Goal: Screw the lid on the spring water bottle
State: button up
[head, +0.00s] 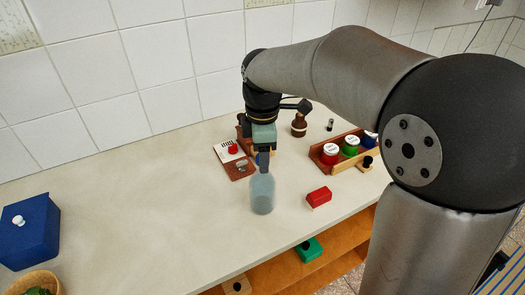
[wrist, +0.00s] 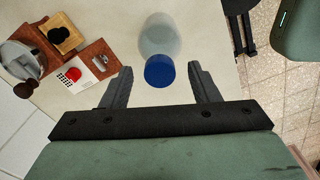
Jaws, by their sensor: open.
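The spring water bottle (head: 262,195) is clear and pale blue and stands upright on the counter near its front edge. In the wrist view the bottle (wrist: 158,36) is seen from above. The round blue lid (wrist: 159,71) shows at the bottle's mouth; how far it is screwed on cannot be told. My gripper (head: 263,162) is above the bottle, pointing down. In the wrist view my gripper (wrist: 160,72) is open, with one finger on each side of the lid and a gap on both sides. In the head view the fingers mostly hide the lid.
A red block (head: 319,197) lies right of the bottle. A wooden tray (head: 345,161) with several jars is farther right. A blue box (head: 30,232) stands far left; the counter between is clear.

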jog(key=shift+c, duration=0.3)
jog(key=c, duration=1)
jog(key=shift+o, duration=0.2)
jog(key=m, duration=0.4)
jog(key=shift+m, duration=0.3)
jog(key=m, duration=0.4)
jog(key=shift+m, duration=0.4)
